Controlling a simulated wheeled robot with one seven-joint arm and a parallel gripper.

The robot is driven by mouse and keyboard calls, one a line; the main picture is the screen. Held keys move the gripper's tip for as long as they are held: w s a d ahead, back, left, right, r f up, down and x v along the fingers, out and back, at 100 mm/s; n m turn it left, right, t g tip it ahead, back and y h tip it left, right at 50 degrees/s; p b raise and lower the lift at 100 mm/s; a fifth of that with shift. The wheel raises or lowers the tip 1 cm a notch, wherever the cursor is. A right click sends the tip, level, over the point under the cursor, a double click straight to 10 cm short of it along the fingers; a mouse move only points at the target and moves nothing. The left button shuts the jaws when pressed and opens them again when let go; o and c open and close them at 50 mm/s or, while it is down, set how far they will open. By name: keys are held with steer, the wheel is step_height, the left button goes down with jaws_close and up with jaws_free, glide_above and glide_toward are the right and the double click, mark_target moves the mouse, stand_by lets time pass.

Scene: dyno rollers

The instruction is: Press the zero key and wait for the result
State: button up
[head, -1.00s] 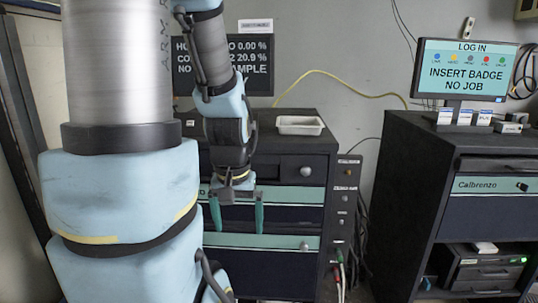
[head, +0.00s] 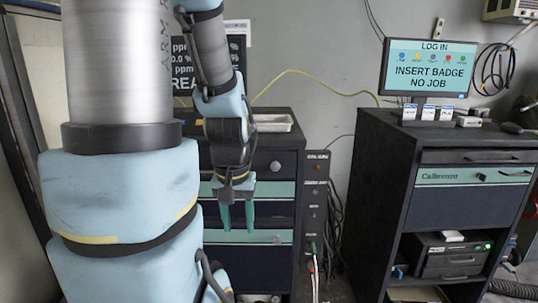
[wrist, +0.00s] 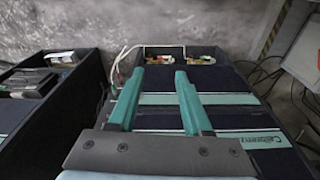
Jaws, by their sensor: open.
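My gripper (head: 237,217) hangs open and empty, its two teal fingers pointing down, apart, in front of the dark drawer cabinet (head: 282,185) in the head view. The wrist view also shows the open fingers (wrist: 158,85), with nothing between them. A dark readout board (head: 181,62) on the back wall is partly hidden behind my arm; parts of "ppm", "0.0 %" and "REA" show. I cannot make out a zero key in either view.
A light tray (head: 272,122) lies on the cabinet. A narrow black panel (head: 316,205) with small knobs stands beside it. A right-hand cabinet (head: 470,205) carries a monitor (head: 430,68) reading "LOG IN, INSERT BADGE, NO JOB". A yellow cable (head: 300,73) runs along the wall.

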jaws_close()
stand_by(1.1)
